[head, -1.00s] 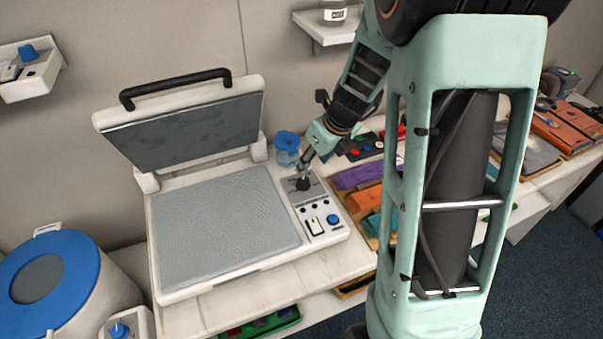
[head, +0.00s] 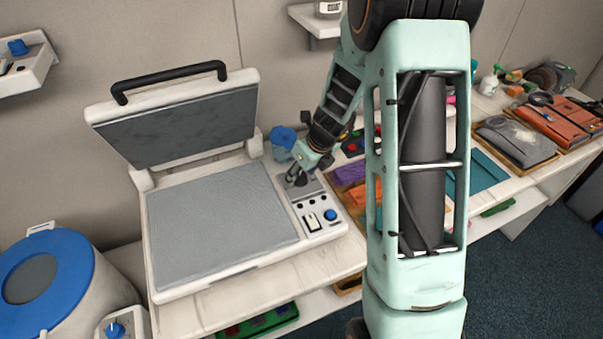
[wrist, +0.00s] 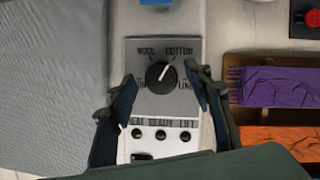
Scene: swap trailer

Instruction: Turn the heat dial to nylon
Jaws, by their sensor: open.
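The black round heat dial (wrist: 160,75) sits on a grey plate in the wrist view. Its white pointer aims up and to the right, towards the COTTON label. WOOL is printed to the upper left and LINEN, partly covered, to the right; the label at lower left is hidden behind a finger. My gripper (wrist: 161,73) is open, with one finger on each side of the dial and a gap to it. In the head view my gripper (head: 297,179) is over the control panel (head: 335,230) of the press and hides the dial.
The press lid (head: 185,120) stands open behind the grey bed (head: 220,225). A blue knob (head: 330,215) and a white switch (head: 312,221) are at the panel's front. Purple cloth (wrist: 280,87) and orange cloth (wrist: 275,138) lie in trays to the right.

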